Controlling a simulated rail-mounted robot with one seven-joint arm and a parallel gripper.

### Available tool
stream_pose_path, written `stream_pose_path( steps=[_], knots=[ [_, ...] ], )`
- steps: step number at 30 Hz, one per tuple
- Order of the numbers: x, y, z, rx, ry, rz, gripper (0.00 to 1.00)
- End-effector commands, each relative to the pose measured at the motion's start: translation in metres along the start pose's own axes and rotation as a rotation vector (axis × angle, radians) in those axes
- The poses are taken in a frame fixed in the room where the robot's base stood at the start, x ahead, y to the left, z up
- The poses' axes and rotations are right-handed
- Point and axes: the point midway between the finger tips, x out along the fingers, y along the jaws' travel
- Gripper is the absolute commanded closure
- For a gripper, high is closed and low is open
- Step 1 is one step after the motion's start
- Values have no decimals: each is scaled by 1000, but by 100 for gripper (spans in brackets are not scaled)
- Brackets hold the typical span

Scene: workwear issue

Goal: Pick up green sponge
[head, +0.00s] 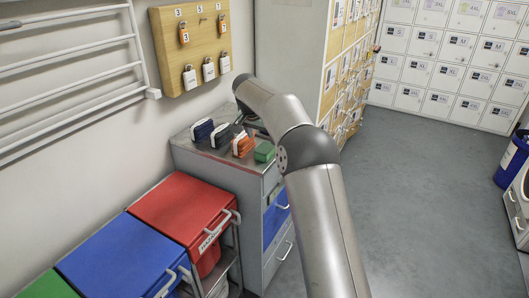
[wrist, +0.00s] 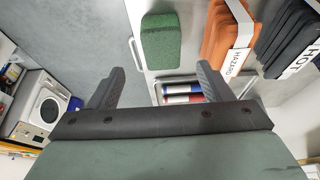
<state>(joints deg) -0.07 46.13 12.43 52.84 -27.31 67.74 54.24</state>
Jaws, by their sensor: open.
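The green sponge (head: 264,152) lies on top of the grey cabinet (head: 190,150), near its right edge. It also shows in the wrist view (wrist: 162,42) at the upper middle, as a dark green block with a rounded top. My gripper (wrist: 158,84) is open and empty, with its two dark fingers apart. The sponge appears between and beyond the fingertips, not touching them. In the head view my arm hides most of the gripper.
A wooden padlock board (head: 205,40) hangs above. Red (head: 180,205) and blue (head: 120,258) bins stand in front.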

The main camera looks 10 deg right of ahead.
Motion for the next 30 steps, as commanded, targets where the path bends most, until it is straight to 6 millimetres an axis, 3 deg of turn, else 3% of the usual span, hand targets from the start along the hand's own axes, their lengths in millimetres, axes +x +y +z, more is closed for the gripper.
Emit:
stream_pose_path(
  steps=[3, 11, 18, 28, 30],
  knots=[
    [17, 1, 0, 0, -2, 1, 27],
    [36, -1, 0, -1, -3, 1, 27],
    [70, -3, 0, -1, -2, 1, 27],
    [78, -3, 1, -1, 0, 0, 27],
    [78, -3, 1, -1, 0, 0, 47]
  ],
)
